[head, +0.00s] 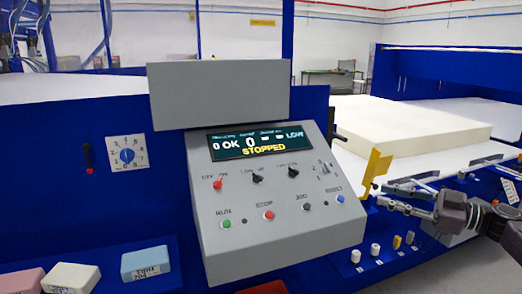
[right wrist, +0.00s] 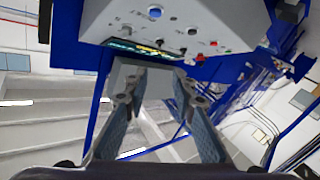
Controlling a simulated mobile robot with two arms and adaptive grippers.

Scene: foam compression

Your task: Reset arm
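A grey control console (head: 285,240) stands on the blue machine. Its display (head: 259,142) reads "STOPPED". A green RUN button (head: 227,224), red stop button (head: 268,215), black JOG button (head: 305,206) and blue RESET button (head: 340,199) run along its lower face. My right gripper (head: 382,195) is right of the console, apart from the RESET button. In the right wrist view, its fingers (right wrist: 157,80) are spread and empty, and the console (right wrist: 200,15) appears upside down beyond them with the blue button (right wrist: 154,12). My left gripper is not in view.
A yellow bracket (head: 376,168) stands just behind my right gripper. A large white foam block (head: 410,125) lies on the white bed behind. Small knobs (head: 375,250) sit below the gripper. Pink, cream and blue blocks (head: 146,264) lie at the front left.

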